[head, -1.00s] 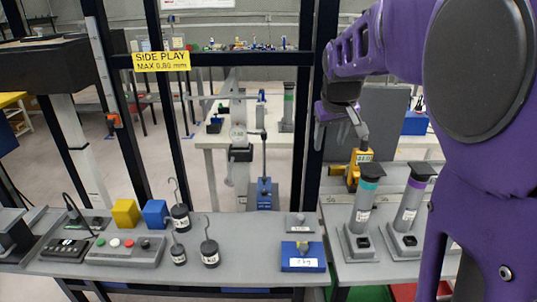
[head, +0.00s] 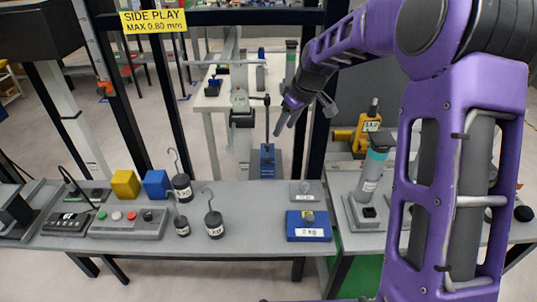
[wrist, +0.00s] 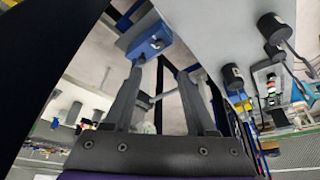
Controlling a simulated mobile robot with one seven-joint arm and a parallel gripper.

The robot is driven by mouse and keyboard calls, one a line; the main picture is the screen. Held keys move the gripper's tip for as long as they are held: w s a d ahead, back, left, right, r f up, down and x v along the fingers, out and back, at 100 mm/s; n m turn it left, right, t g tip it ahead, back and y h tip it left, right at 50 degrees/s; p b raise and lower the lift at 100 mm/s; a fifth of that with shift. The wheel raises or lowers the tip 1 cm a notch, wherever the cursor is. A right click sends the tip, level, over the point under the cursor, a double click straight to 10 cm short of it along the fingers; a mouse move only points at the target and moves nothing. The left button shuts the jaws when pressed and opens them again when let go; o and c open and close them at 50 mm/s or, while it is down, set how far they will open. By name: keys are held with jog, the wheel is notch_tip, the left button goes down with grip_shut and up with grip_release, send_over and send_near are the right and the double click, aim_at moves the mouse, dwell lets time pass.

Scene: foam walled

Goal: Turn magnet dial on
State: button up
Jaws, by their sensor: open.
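No dial marked as the magnet's can be told for sure. A blue base with a dark upright post (head: 267,160) stands at the back edge of the grey bench, by the dark frame. My gripper (head: 305,121) is open and empty, in the air above and behind the bench, up and right of the post. In the wrist view my gripper's fingers (wrist: 159,70) are spread, with a blue block (wrist: 148,43) beyond their tips.
Dark hooked weights (head: 214,225), a yellow cube (head: 125,184), a blue cube (head: 155,184) and a button panel (head: 128,222) stand on the bench's left part. A teal-topped grey stand (head: 371,172) and a yellow device (head: 366,128) are at right. Dark frame posts rise behind the bench.

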aim_at(268, 159)
jog(key=x, duration=1.5)
jog(key=shift+f, duration=0.35)
grip_shut()
